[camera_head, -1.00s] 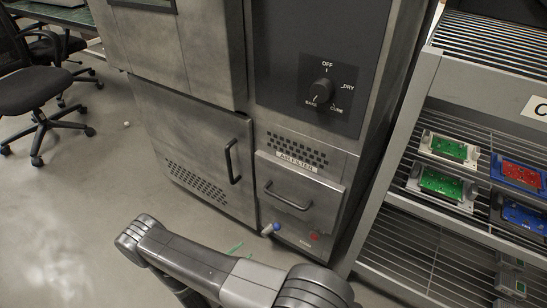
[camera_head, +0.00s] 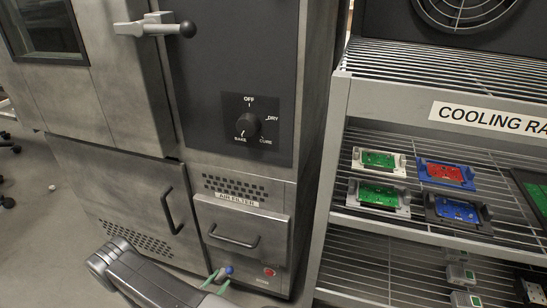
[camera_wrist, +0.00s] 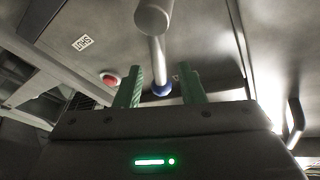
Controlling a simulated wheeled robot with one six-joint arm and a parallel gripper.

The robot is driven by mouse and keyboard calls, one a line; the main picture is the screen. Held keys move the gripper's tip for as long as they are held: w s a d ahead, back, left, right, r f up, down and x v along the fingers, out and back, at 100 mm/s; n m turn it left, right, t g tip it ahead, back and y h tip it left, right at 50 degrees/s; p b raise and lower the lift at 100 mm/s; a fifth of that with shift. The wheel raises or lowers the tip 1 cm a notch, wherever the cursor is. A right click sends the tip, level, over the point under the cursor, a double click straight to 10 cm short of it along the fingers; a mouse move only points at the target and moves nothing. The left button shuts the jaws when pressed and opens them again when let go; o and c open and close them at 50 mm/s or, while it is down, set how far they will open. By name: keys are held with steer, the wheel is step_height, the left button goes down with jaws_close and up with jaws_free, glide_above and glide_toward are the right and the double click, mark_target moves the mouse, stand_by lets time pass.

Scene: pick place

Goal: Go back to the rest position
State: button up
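My gripper (camera_wrist: 161,88) shows two green fingers spread apart with nothing between their faces that touches both. In the wrist view, a pale lever with a blue collar (camera_wrist: 162,89) shows in the gap, with space on either side. In the head view my gripper (camera_head: 217,283) is low at the bottom edge, next to the blue-tipped lever (camera_head: 229,270) on the oven front. My arm (camera_head: 145,280) reaches in from the bottom, partly cut off by the frame. Whether a finger touches the lever I cannot tell.
The steel oven (camera_head: 120,190) fills the left, with a dial (camera_head: 247,126), a door lever (camera_head: 155,27) and an air filter drawer (camera_head: 238,230). A cooling rack (camera_head: 342,150) with several boards in holders stands at right. Open floor (camera_head: 40,250) lies at left.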

mark_target(223, 276)
steer(key=shift+x, duration=1.65)
